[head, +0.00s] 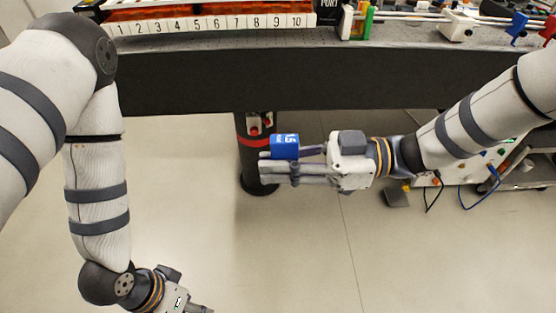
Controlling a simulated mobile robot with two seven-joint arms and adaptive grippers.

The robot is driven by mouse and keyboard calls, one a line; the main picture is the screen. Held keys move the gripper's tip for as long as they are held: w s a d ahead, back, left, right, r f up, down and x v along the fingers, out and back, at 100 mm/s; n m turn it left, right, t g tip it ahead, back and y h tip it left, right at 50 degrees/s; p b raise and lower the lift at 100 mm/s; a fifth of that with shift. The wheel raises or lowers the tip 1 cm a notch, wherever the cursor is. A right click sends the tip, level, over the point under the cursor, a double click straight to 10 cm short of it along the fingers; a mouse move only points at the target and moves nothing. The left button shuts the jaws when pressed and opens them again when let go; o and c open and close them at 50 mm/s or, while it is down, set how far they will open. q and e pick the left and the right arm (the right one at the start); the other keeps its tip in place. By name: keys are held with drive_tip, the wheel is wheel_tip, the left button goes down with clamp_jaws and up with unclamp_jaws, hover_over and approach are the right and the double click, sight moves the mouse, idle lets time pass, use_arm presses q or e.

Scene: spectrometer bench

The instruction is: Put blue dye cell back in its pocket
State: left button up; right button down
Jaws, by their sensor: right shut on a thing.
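The blue dye cell (285,146) is a small blue block with white marking. It is held in my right gripper (283,160), which points left in front of the bench, over the floor. My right gripper is shut on it. The rack (210,24) with pockets numbered 1 to 10 sits at the top left of the bench, with orange contents behind the white number strip; its pockets cannot be made out clearly. My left gripper (200,309) is at the bottom edge, partly cut off, far from the cell.
The bench front edge (300,82) crosses the view above my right gripper. A white, green and yellow holder (357,22) stands right of the rack, with a white block (458,25) and a blue piece (516,28) further right. A bench leg (256,150) is behind the gripper.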

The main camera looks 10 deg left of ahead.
use_arm(q)
drive_tip(key=s+a+f+n+g+y, duration=0.1)
drive_tip(key=s+a+g+y, duration=0.1)
drive_tip(key=s, duration=0.8)
drive_tip(key=shift+f+g+y, duration=0.25)
drive_tip(key=shift+g+y, duration=0.05)
drive_tip(key=shift+g, duration=0.3)
use_arm(e)
drive_tip(key=d+f+m+t+h, duration=0.1)
drive_tip(key=d+m+t+h, duration=0.2)
drive_tip(key=d+m+t, duration=0.6)
drive_tip(key=d+t, duration=0.5)
drive_tip(key=d, duration=1)
drive_tip(key=shift+f+m, duration=0.4)
drive_tip(key=shift+r, duration=0.1)
